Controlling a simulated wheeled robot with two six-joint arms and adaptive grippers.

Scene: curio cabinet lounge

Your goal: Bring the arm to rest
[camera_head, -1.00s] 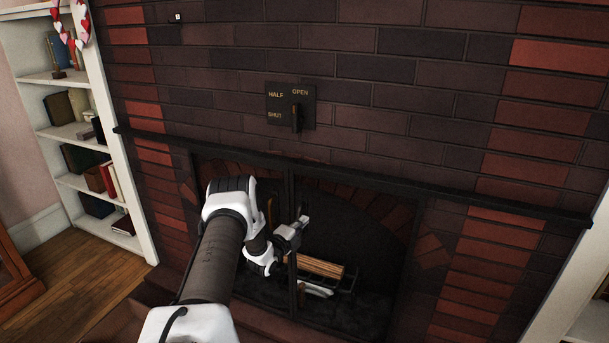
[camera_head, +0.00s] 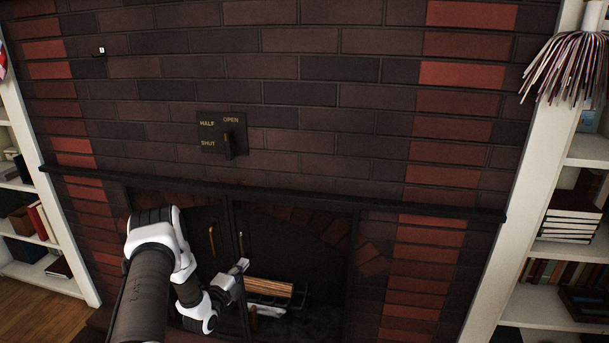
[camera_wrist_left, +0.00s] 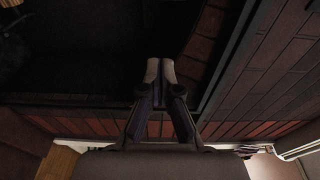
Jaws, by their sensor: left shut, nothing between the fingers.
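My left arm comes in from the lower left of the head view. Its gripper (camera_head: 241,268) is in front of the fireplace opening, apart from the wall lever. In the left wrist view the two fingers of this gripper (camera_wrist_left: 160,72) are together with nothing between them. My right gripper is not in view.
The fireplace holds a grate with logs (camera_head: 268,287). A dark mantel ledge (camera_head: 300,196) runs across the bricks above it. White bookshelves stand at the left (camera_head: 72,240) and right (camera_head: 502,225). A small white switch (camera_head: 101,51) is on the wall at upper left.

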